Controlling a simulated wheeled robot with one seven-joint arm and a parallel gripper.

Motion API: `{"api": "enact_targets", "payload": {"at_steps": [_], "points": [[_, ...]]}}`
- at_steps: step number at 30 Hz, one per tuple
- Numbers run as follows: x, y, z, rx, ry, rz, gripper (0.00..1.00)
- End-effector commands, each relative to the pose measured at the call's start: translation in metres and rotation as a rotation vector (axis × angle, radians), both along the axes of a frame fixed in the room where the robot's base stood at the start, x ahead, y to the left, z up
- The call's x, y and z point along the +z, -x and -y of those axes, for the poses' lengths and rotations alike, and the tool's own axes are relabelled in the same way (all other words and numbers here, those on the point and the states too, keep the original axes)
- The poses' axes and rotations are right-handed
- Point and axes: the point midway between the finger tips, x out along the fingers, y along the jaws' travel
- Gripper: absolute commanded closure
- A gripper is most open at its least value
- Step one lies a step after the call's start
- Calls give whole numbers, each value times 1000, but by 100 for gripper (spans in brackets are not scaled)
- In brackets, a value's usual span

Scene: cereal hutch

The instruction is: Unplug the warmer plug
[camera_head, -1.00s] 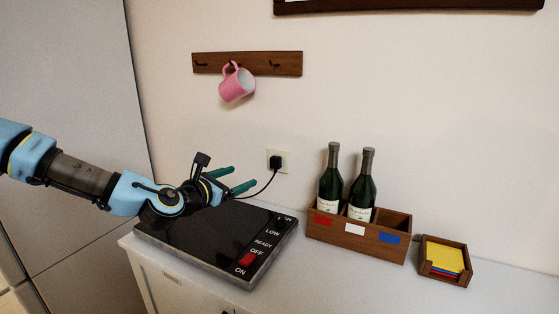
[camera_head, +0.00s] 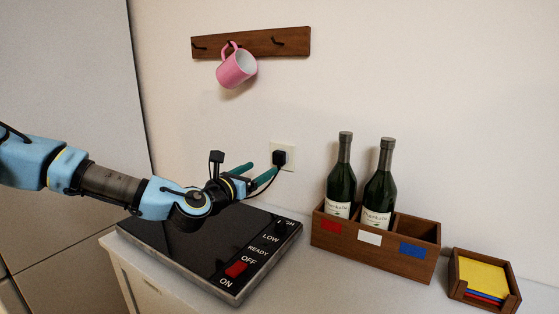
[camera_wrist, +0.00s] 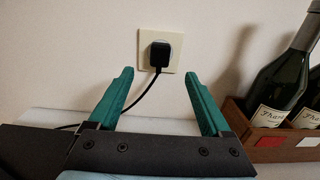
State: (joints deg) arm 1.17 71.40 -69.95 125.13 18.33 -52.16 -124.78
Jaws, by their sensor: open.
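The black warmer plug (camera_head: 279,157) sits in the cream wall socket (camera_head: 290,151) above the counter. In the wrist view the plug (camera_wrist: 161,53) is in the socket plate (camera_wrist: 174,37), and its black cord (camera_wrist: 143,95) hangs down to the left. My gripper (camera_head: 262,172) is open and empty, its green fingers pointing at the wall. In the wrist view my gripper (camera_wrist: 158,88) has one finger on each side below the plug, with a gap to it. The black warmer (camera_head: 210,250) lies on the counter below, its red switch (camera_head: 236,270) between OFF and ON.
A wooden box (camera_head: 375,249) holding two dark bottles (camera_head: 341,180) stands right of the socket. A small tray (camera_head: 483,277) of coloured cards is farther right. A pink mug (camera_head: 237,69) hangs from a wall rack (camera_head: 285,42) above. The wall around the socket is clear.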

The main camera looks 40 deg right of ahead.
Motion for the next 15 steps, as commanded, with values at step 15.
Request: {"api": "enact_targets", "payload": {"at_steps": [15], "points": [[0, -11, 47, -1, -1, 3, 18]]}}
